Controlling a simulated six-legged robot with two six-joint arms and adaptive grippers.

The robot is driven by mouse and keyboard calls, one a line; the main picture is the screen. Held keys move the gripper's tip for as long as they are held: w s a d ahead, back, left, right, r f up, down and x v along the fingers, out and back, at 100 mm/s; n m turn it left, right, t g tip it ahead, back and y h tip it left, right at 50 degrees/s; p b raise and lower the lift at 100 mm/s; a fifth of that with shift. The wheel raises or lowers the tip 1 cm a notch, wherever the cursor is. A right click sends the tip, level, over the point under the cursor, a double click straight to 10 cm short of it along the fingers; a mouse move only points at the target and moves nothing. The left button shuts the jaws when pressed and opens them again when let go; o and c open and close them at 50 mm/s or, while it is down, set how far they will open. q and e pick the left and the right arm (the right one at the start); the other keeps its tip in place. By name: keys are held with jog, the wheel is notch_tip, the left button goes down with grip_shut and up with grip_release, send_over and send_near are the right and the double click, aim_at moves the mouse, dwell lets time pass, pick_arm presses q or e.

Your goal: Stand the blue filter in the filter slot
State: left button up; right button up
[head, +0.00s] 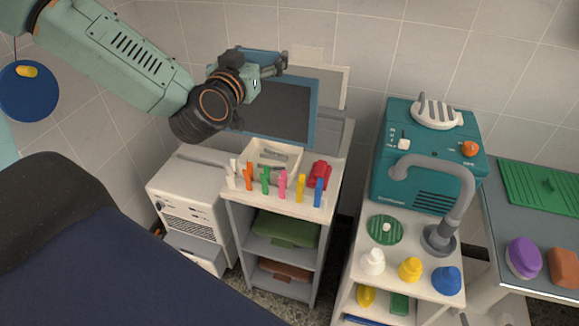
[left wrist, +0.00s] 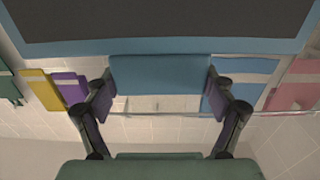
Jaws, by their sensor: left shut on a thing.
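The blue filter (head: 313,112) has a blue frame around a dark panel, and it hangs raised in front of the tiled wall, above the small cart. My left gripper (head: 265,66) is shut on its upper edge. In the left wrist view, the two fingers of my left gripper (left wrist: 160,88) hold a blue tab, and the filter's blue frame (left wrist: 60,52) spans the top. A pale panel (head: 334,88) shows partly behind the filter; I cannot tell whether it belongs to the filter slot. I cannot pick out the slot. My right gripper is not in view.
Below the filter stands a cart (head: 232,206) with several coloured clips and a red item (head: 319,174). A white machine (head: 187,187) stands left of it. A teal machine (head: 420,185) with a grey hose and several bottles stand to the right. Coloured towels hang in the wrist view.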

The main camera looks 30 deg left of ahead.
pick_arm(q)
jog(key=shift+w+d+f, duration=0.1)
jog(key=shift+d+f, duration=0.15)
jog(key=shift+d, duration=0.05)
jog(key=b, duration=0.3)
send_over(264, 135)
notch_tip(264, 135, down, 7)
jog(key=f+b, duration=0.1)
jog(key=f, duration=0.4)
jog(key=f+b, duration=0.1)
jog(key=f, duration=0.1)
jog(key=shift+w+a+f+b, duration=0.1)
jog(key=shift+w+f+b, duration=0.1)
jog(key=shift+w+b, duration=0.15)
jog(key=shift+a+f, duration=0.15)
jog(key=shift+f, duration=0.3)
jog(key=f, duration=0.1)
jog(key=f+b, duration=0.1)
jog(key=f, duration=0.1)
jog(key=shift+d+b, duration=0.25)
jog(key=shift+b, duration=0.1)
jog(key=shift+f, duration=0.15)
jog(key=shift+a, duration=0.2)
jog(key=shift+d+f, duration=0.1)
jog(key=shift+f, duration=0.05)
jog(key=o, duration=1.3)
jog(key=shift+s, duration=0.1)
jog(key=o, duration=0.3)
